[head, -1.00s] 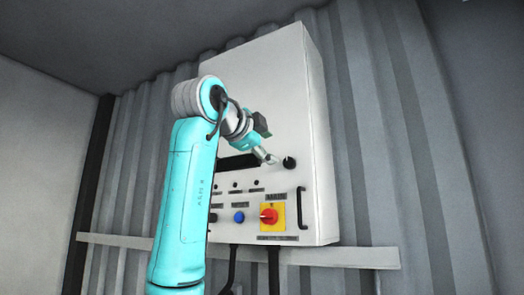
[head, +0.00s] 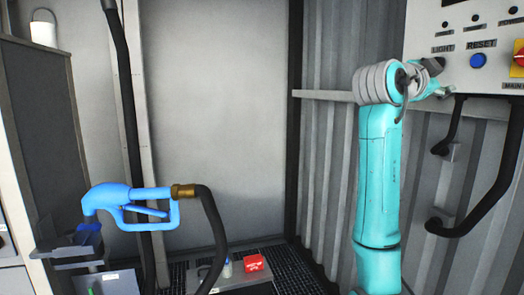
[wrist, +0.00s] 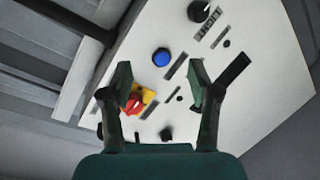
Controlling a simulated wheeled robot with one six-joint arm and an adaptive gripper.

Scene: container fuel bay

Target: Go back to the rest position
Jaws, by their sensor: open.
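My gripper (head: 445,91) is at the lower left of the white control box in the head view, small and partly hidden by my wrist. In the wrist view my gripper (wrist: 162,80) is open, with its two fingers wide apart and nothing between them. The box front (wrist: 240,100) lies beyond the fingers, with a blue button (wrist: 161,57), a red and yellow switch (wrist: 135,101) partly behind the left finger, and a black knob (wrist: 200,11). I cannot see contact with the box.
A blue fuel nozzle (head: 110,198) rests in a holder at the left, its hose (head: 215,230) hanging to the floor. Black cables (head: 490,190) hang under the control box (head: 418,30). The pale back wall is clear.

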